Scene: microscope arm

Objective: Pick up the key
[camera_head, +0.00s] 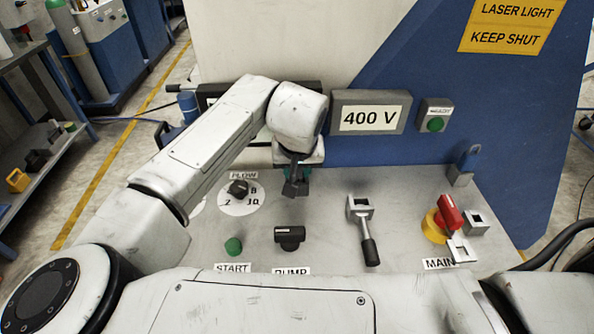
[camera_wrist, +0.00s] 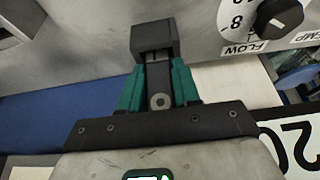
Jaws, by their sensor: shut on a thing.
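My gripper (camera_head: 294,172) is shut, with its teal fingers (camera_wrist: 160,88) on both sides of a dark grey key-like piece (camera_wrist: 158,75). In the wrist view this piece has a flat shank with a round ring mark between the fingers and a boxy block at its far end. In the head view the dark piece (camera_head: 295,188) points down over the grey panel, right of the FLOW dial. I cannot tell whether it touches the panel. My wrist hides part of the area behind it.
The grey panel (camera_head: 335,190) carries the FLOW dial (camera_head: 240,197), a green START button (camera_head: 233,246), a black PUMP knob (camera_head: 290,238), a lever (camera_head: 367,235) and a red MAIN handle (camera_head: 449,212). A blue tag-like piece (camera_head: 469,160) stands at the right. The 400 V box (camera_head: 371,111) is on the wall behind.

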